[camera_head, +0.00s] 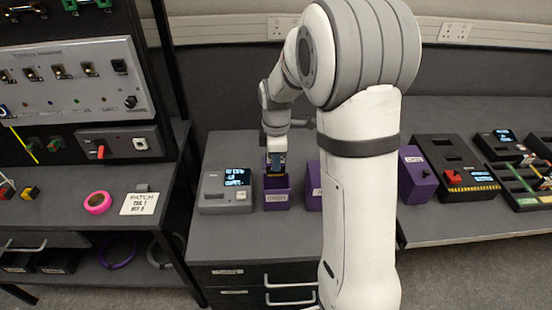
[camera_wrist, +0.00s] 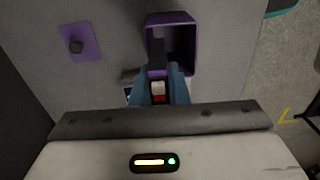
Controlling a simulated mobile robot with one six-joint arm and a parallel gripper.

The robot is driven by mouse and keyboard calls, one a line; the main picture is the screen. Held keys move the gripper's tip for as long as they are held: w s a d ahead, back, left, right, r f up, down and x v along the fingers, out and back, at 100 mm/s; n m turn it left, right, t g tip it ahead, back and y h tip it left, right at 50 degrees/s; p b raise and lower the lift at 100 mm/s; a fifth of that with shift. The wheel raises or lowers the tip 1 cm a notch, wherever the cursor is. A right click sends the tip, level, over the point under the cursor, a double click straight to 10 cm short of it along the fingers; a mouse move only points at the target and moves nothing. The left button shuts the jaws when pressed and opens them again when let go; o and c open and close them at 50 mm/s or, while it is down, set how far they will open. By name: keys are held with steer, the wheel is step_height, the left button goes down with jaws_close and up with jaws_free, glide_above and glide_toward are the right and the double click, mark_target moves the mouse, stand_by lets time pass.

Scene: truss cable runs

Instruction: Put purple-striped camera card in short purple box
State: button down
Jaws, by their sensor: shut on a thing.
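The short purple box (camera_head: 277,198) stands open-topped on the grey bench, left of my arm. It also shows in the wrist view (camera_wrist: 181,17), its dark inside facing up. My gripper (camera_head: 275,172) is directly above the box in the head view. In the wrist view its blue fingers (camera_wrist: 158,76) are shut on the camera card (camera_wrist: 157,52), a dark piece with a purple band. The card's far end overlaps the box's opening in the wrist view. I cannot tell how deep the card is, or whether it touches the box.
A grey device with a lit screen (camera_head: 222,191) stands close left of the box. Another purple box (camera_head: 313,186) is close to its right, partly behind my arm. A larger purple box (camera_head: 412,175) stands farther right. A pink tape ring (camera_head: 98,202) lies on the left bench.

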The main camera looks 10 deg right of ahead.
mark_target(276, 175)
steer(key=shift+f, duration=0.3)
stand_by(0.4)
steer(key=shift+f+b, duration=1)
steer(key=shift+f, duration=0.1)
steer(key=shift+f, duration=0.3)
steer(key=shift+f+b, duration=0.3)
steer(key=shift+b, duration=0.1)
steer(key=c, duration=1.3)
jaws_free()
steer(key=shift+c, duration=1.3)
